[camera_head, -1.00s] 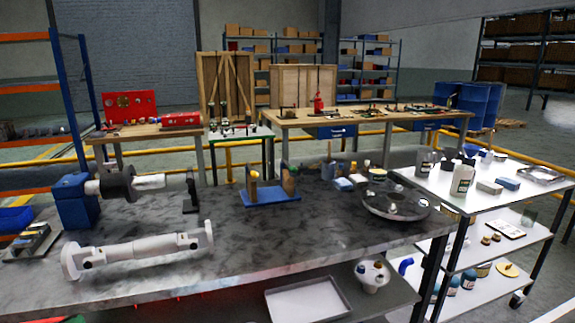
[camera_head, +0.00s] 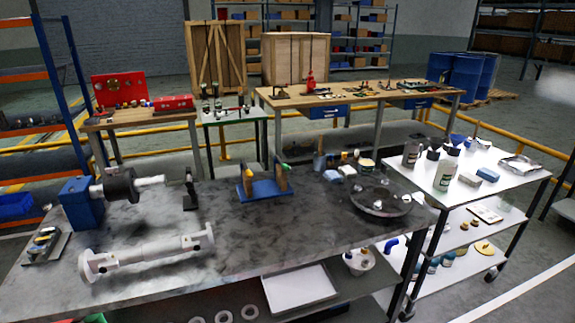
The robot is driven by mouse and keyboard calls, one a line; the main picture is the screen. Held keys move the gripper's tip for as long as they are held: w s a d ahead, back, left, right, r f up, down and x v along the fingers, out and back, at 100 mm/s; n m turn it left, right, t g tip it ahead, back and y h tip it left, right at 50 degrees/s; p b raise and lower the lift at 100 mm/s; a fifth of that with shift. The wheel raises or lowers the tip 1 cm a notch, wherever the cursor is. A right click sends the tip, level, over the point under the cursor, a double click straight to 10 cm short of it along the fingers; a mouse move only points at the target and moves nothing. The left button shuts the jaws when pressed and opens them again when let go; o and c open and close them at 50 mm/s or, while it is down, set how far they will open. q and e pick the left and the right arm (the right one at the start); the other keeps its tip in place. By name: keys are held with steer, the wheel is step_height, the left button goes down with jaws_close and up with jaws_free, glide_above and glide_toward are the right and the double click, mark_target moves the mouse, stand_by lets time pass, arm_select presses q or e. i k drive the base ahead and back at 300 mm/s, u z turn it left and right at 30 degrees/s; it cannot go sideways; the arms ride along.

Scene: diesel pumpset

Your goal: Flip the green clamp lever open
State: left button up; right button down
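I cannot make out a green clamp lever for certain in the head view. A green-topped bench (camera_head: 235,115) stands in the middle distance with small dark and pale items on it, too small to tell apart. A blue stand (camera_head: 262,190) with tan uprights sits on the near dark table, and a small greenish spot shows by its right upright. Neither of my grippers is in view.
The near dark table (camera_head: 300,230) carries a white jointed shaft (camera_head: 145,252), a blue block with a shaft (camera_head: 80,203) and a round dark tray (camera_head: 382,203). A white trolley (camera_head: 460,190) stands right of it. Bare floor lies at the lower right.

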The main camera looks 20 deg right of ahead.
mark_target(286, 168)
steer(key=z, duration=1.25)
steer(key=i, duration=1)
steer(key=u, duration=1.7)
